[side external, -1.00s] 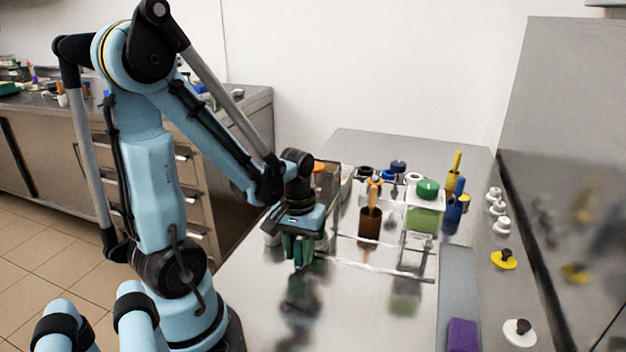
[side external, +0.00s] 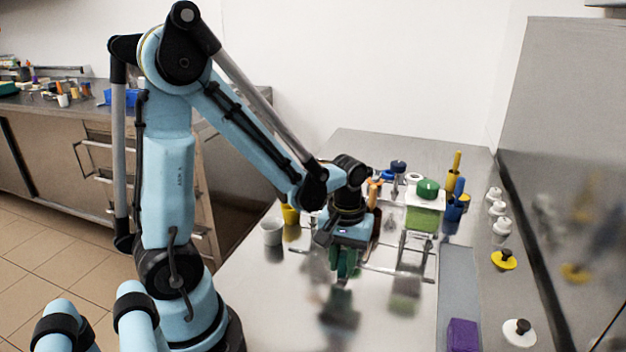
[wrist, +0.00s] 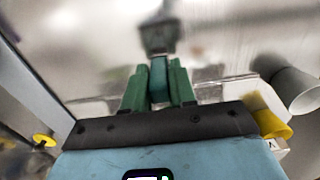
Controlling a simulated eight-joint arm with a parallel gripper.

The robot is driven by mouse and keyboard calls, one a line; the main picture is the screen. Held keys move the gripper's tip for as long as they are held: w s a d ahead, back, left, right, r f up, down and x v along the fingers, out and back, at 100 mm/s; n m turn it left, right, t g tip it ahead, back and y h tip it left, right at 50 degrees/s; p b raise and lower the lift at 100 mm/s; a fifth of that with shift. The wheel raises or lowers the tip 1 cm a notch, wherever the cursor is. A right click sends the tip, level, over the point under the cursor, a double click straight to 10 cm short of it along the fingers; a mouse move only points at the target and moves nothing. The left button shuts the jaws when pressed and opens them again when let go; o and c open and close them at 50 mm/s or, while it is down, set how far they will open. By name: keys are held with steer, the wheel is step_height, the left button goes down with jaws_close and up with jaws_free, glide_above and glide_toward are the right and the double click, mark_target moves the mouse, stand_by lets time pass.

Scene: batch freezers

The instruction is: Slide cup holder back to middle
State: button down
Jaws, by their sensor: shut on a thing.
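My gripper (side external: 345,268) points down at the front rail (side external: 400,273) on the steel counter. In the wrist view, its two green fingers (wrist: 158,88) are shut on a narrow teal piece (wrist: 159,72), which seems to be a handle of the cup holder. The rail (wrist: 95,102) runs crosswise there. The body of the cup holder is mostly hidden behind my wrist in the side view, so its exact place on the rails cannot be told.
A green-lidded container (side external: 424,212) stands right and behind. A purple block (side external: 462,334) lies front right. Knobs (side external: 503,260) line the right side. The front counter is clear.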

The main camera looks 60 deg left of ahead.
steer(key=shift+w+d, duration=0.75)
steer(key=shift+w, duration=0.1)
steer(key=c, duration=1)
jaws_free()
steer(key=shift+r, duration=0.1)
step_height(320, 180, up, 12)
